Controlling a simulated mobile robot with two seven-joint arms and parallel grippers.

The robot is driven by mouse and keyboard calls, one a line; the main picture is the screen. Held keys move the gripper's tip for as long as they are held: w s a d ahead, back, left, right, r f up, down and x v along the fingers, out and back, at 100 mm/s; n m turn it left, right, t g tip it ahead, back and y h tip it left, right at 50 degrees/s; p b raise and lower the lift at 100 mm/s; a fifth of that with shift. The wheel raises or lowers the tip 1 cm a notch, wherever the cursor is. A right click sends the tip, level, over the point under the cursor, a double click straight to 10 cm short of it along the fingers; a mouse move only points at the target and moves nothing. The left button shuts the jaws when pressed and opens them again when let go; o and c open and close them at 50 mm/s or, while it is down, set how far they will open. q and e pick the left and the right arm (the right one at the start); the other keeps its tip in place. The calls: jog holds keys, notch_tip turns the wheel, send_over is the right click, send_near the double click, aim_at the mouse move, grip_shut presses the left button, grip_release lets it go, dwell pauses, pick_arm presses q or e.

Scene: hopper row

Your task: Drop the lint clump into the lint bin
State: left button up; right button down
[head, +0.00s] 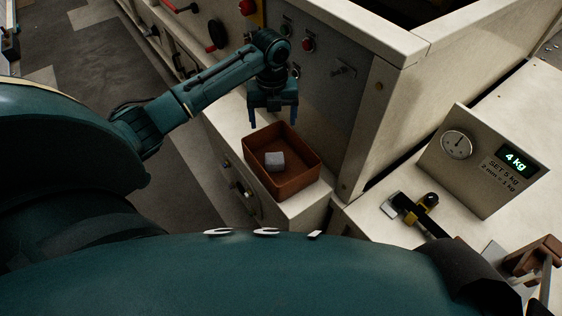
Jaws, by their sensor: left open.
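The lint clump, a small light-grey block (274,161), lies on the floor of an open brown box (293,187), which I take to be the lint bin. The box stands on a pale ledge in front of the machine. My left gripper (272,117) is open and empty, with its fingers pointing down. It hangs at the far side of the box, apart from the clump. My right gripper does not show.
A grey control panel with knobs (325,62) stands close behind my left gripper. At the right are a dial box reading 4 kg (485,160) and a black-and-yellow fitting (415,208) on a pale surface. A brown object (535,256) is at the lower right.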

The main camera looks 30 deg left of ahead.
pick_arm(q)
notch_tip(320, 180, up, 4)
jog(key=shift+f, duration=0.1)
dwell(0.4)
jog(key=s+d+f+n+t+h, duration=0.1)
jog(key=s+d+f+n, duration=0.8)
jog(key=s+d, duration=0.2)
jog(key=s+a+r+n+t, duration=0.1)
jog(key=s+r+n+t, duration=0.15)
jog(key=s+n, duration=1.4)
jog(key=w+d+f+t+h, duration=0.2)
jog(key=w+d+f+t, duration=0.3)
jog(key=w+f+t, duration=0.2)
jog(key=shift+w+d+f, duration=0.25)
jog(key=shift+d+f, duration=0.05)
jog(key=shift+f, duration=0.6)
